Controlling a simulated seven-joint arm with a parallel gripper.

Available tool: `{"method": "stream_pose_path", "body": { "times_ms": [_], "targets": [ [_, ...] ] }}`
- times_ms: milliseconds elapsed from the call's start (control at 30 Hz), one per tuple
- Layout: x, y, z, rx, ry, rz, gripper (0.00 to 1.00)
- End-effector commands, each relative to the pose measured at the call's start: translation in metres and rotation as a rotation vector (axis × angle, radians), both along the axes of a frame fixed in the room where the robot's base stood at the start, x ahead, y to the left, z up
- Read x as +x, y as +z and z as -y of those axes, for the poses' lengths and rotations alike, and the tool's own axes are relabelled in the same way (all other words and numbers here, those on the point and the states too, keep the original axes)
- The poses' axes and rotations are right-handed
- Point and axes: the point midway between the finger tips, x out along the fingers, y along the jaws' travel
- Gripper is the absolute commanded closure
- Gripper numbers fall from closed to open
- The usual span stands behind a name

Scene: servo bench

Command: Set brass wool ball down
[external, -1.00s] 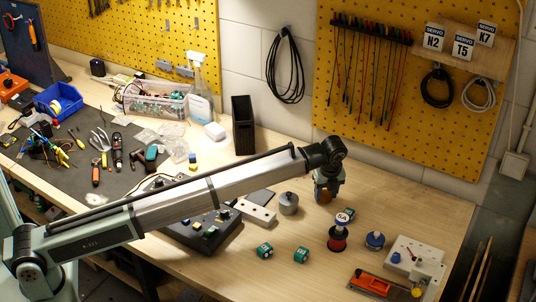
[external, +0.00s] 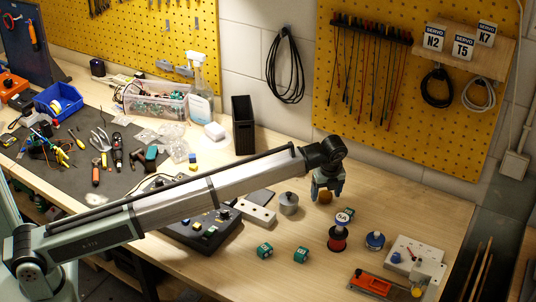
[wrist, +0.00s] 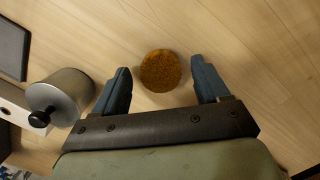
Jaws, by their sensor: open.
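The brass wool ball (wrist: 160,71) is round and golden brown. It rests on the wooden bench and lies between the fingertips of my gripper (wrist: 160,78) in the wrist view, with a gap on each side. My gripper is open and touches nothing that I can see. In the external view the ball (external: 325,197) shows just below my gripper (external: 327,189), which is pointed down over it.
A grey metal pot with a black knob (wrist: 62,97) stands close to the left finger. Bare bench lies behind and right.

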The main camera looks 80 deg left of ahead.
Motion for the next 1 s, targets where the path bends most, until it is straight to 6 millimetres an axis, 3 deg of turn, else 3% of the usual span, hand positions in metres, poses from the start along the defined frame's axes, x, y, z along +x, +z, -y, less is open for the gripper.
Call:
{"method": "stream_pose_path", "body": {
  "times_ms": [600,800,1000],
  "targets": [
    [0.001,0.098,0.015,0.000,0.000,0.001,0.26],
    [0.000,0.114,0.017,0.000,0.000,0.001,0.26],
    [0.000,0.117,0.018,0.000,0.000,0.000,0.26]
  ]
}}
